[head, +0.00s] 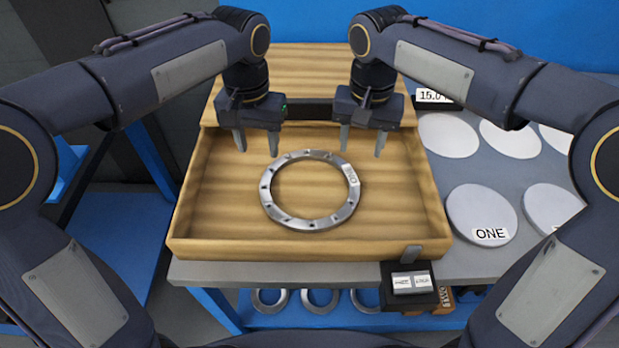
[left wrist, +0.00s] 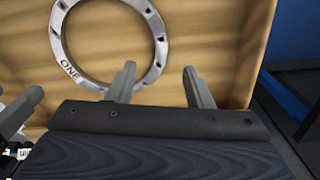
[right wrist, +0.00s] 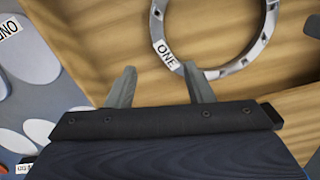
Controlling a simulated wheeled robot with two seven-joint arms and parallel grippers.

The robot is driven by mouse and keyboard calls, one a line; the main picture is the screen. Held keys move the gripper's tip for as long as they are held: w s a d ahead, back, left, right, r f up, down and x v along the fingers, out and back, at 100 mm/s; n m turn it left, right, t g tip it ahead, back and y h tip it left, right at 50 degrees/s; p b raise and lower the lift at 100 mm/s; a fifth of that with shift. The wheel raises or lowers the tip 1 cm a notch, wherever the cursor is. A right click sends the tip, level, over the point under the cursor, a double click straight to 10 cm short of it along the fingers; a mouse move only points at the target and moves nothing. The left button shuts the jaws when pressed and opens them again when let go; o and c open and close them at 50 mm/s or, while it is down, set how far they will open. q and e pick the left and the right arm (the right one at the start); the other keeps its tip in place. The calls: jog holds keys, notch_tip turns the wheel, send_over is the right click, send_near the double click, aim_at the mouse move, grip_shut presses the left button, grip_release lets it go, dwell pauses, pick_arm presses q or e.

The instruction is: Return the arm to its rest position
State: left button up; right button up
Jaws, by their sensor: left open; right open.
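My left gripper (head: 257,146) is open and empty above the back left part of the wooden tray (head: 310,248). My right gripper (head: 362,146) is open and empty above the back right part of the tray. A metal flange ring (head: 277,215) with holes and a label "ONE" lies flat on the tray floor between and in front of them. The ring also shows in the left wrist view (left wrist: 90,84), ahead of the open fingers (left wrist: 158,88). In the right wrist view the ring (right wrist: 240,65) lies just beyond the open fingers (right wrist: 157,90).
Grey discs, one labelled "ONE" (head: 481,213), lie on the grey table right of the tray. A display reading "15.0" (head: 433,97) stands behind them. A small black device (head: 412,287) sits at the tray's front right. Several rings (head: 319,300) are on a blue shelf below.

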dwell(0.4)
pick_arm(q)
jog(key=s+a+r+n+t+h+p, duration=0.25)
jog(key=s+a+r+p, duration=0.2)
jog(key=s+a, duration=0.45)
pick_arm(e)
jog(key=s+d+r+t+y, duration=0.2)
jog(key=s+d+r, duration=0.3)
jog(key=s+d, duration=0.45)
pick_arm(q)
jog(key=s+a+f+n+t+h+p, duration=0.1)
jog(key=s+a+f+t+p, duration=0.1)
jog(key=s, duration=1)
jog(key=shift+s+n+t+p, duration=0.15)
jog(key=shift+n+t+p, duration=0.2)
jog(key=shift+t+p, duration=0.25)
pick_arm(e)
jog(key=s+d+f+n+t+y, duration=0.1)
jog(key=s+f+t, duration=0.1)
jog(key=s, duration=0.9)
jog(key=shift+s+d+f+t+y, duration=0.2)
jog(key=shift+s+t+y, duration=0.2)
jog(key=shift+t, duration=0.4)
jog(key=shift+c, duration=0.5)
